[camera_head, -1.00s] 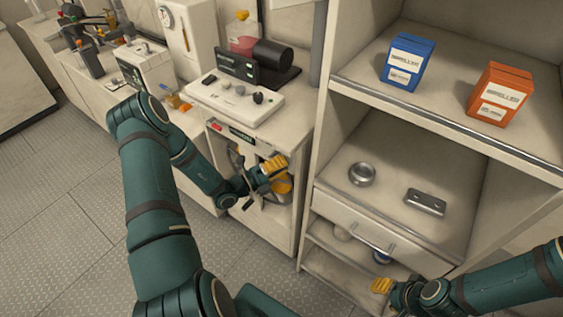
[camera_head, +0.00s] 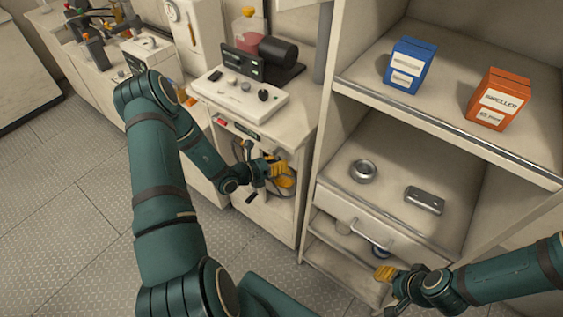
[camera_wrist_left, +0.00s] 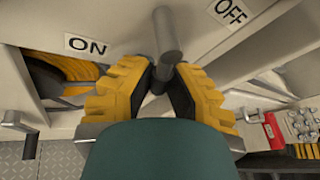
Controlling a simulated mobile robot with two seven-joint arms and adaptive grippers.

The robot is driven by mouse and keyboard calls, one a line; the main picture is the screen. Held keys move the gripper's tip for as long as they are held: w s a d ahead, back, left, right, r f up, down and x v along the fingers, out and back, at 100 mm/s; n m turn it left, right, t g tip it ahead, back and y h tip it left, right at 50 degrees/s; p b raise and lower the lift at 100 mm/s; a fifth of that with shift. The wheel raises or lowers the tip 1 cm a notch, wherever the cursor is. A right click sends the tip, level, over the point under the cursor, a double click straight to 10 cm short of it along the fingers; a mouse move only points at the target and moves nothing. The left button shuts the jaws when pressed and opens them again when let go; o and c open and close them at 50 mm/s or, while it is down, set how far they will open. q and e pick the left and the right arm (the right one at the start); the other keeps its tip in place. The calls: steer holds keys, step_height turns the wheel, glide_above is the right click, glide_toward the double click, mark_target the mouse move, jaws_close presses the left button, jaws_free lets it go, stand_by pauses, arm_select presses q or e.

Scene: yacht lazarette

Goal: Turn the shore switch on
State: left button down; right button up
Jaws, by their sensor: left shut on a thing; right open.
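The shore switch lever (camera_wrist_left: 167,36) is a grey round bar in the left wrist view. It stands between an ON label (camera_wrist_left: 87,45) on the left and an OFF label (camera_wrist_left: 230,11) on the right, pointing squarely at neither. My left gripper (camera_head: 272,166) is at the front of the low cabinet. In the left wrist view its yellow-padded fingers (camera_wrist_left: 163,82) are shut on the lever, whose lower end is partly hidden between them. My right gripper (camera_head: 390,277) is open and empty, in front of the lower shelves of the right-hand unit.
Above my left gripper, a white control panel (camera_head: 240,98) with knobs sits on the cabinet top. The shelf unit holds a blue box (camera_head: 408,64), an orange box (camera_head: 498,99), a metal ring (camera_head: 363,170) and a grey flat block (camera_head: 424,200). Floor (camera_head: 75,200) is free at the left.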

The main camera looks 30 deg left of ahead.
arm_select(q)
steer(key=shift+a+f+m+g+y+b, duration=0.15)
steer(key=shift+a+m+y, duration=0.35)
steer(key=shift+m, duration=0.35)
steer(key=shift+a+f+m+g+y+b, duration=0.15)
steer(key=shift+a+m+y, duration=0.25)
steer(key=shift+m+y, duration=0.35)
steer(key=shift+r, duration=0.1)
steer(key=c, duration=0.9)
jaws_free()
steer(key=shift+w, duration=0.1)
steer(key=v, duration=1.2)
